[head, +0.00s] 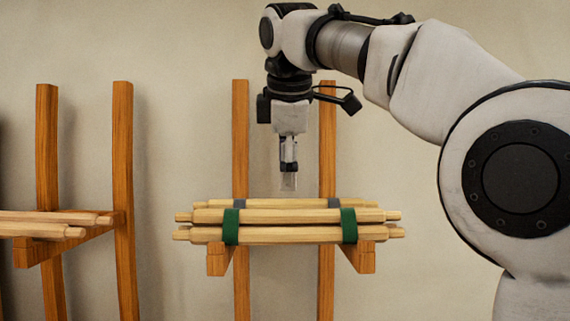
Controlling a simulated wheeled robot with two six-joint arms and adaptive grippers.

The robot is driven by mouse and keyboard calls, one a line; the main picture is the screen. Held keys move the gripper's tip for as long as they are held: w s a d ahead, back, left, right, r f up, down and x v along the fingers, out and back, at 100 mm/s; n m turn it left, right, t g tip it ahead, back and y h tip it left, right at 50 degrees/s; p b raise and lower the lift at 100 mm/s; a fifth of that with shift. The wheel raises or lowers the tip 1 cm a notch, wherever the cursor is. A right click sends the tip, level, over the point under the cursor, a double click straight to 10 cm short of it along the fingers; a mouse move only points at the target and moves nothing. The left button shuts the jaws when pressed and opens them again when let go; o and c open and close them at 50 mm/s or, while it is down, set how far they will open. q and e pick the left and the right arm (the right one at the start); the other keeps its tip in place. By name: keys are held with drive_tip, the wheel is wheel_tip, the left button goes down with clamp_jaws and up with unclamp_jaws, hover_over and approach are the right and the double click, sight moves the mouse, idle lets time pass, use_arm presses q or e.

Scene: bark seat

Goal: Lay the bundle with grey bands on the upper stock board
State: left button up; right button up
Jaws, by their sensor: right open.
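The bundle with grey bands (288,203) is a set of pale turned wooden rods with two grey bands. It lies level on the middle wooden rack, behind a bundle with green bands (290,235) that hides most of it. My right gripper (288,183) points straight down just above the grey-banded bundle, near its middle between the two bands. It is open, seen edge-on, and nothing shows between its fingers. I cannot make out a board that is clearly the upper stock board. My left gripper is not in view.
The middle rack has two uprights (241,140) and two short bracket arms (218,262) under the bundles. Another wooden rack (123,170) at the left bears loose-looking pale rods (45,230). A plain wall stands behind. The space between the racks is clear.

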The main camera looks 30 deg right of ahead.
sight(287, 201)
drive_tip(key=x, duration=0.8)
drive_tip(key=shift+w+d+f+b, duration=0.1)
drive_tip(key=shift+d+f+b, duration=0.05)
drive_tip(key=shift+f+b, duration=0.2)
drive_tip(key=shift+w+f, duration=0.1)
drive_tip(key=shift+f, duration=0.2)
use_arm(q)
drive_tip(key=shift+s+a+f, duration=0.1)
drive_tip(key=shift+s+f, duration=0.15)
drive_tip(key=shift+f, duration=0.15)
use_arm(e)
drive_tip(key=shift+f, duration=0.3)
